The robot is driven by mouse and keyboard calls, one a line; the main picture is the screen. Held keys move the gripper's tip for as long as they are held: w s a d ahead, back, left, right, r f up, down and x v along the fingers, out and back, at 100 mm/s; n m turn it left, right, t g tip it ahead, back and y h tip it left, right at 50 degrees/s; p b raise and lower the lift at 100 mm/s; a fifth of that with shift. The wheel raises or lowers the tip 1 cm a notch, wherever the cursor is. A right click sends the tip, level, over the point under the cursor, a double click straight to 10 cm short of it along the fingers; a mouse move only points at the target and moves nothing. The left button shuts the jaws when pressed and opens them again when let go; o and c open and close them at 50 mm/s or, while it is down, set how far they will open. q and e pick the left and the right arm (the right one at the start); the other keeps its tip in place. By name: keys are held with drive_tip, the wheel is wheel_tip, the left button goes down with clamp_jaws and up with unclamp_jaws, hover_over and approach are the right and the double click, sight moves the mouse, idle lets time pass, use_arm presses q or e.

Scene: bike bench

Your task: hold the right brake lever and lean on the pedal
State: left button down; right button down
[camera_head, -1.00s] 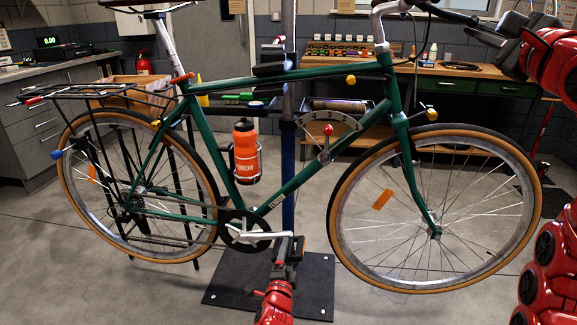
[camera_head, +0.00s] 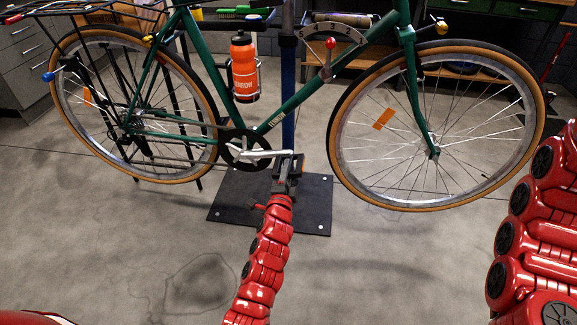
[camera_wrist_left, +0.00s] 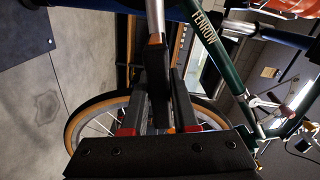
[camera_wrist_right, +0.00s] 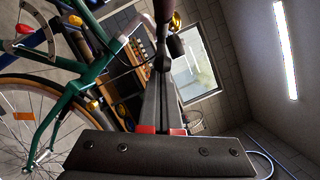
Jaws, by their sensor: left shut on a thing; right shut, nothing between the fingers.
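The green bike (camera_head: 300,95) stands on a repair stand. Its silver crank (camera_head: 266,154) points right and roughly level, with the dark pedal (camera_head: 298,162) at its end. My left gripper (camera_head: 286,177) reaches up to the pedal and is shut on it; in the left wrist view the dark pedal (camera_wrist_left: 155,62) sits between the fingers below the silver crank (camera_wrist_left: 155,20). My right gripper (camera_wrist_right: 160,95) shows only in the right wrist view, its fingers together and empty at the dark handlebar grip (camera_wrist_right: 163,30). I cannot make out the brake lever clearly there.
An orange bottle (camera_head: 243,68) is in its cage on the frame. The stand's black base plate (camera_head: 220,208) lies under the crank. The front wheel (camera_head: 437,125) is to the right.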

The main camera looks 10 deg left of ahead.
use_arm(q)
drive_tip(key=shift+d, duration=0.1)
drive_tip(key=shift+f, duration=0.5)
use_arm(e)
drive_tip(key=shift+s+a+r, duration=0.1)
drive_tip(key=shift+a+r, duration=0.5)
drive_tip(key=shift+a, duration=0.4)
drive_tip(key=shift+s+a+r, duration=0.1)
drive_tip(key=shift+a+r, duration=0.5)
drive_tip(key=shift+a, duration=0.35)
use_arm(q)
drive_tip(key=shift+s+f, duration=0.1)
drive_tip(key=shift+f, duration=0.1)
drive_tip(key=c, duration=0.9)
unclamp_jaws()
drive_tip(key=o, duration=0.5)
drive_tip(key=shift+r, duration=0.25)
use_arm(e)
drive_tip(key=shift+w+f, duration=0.1)
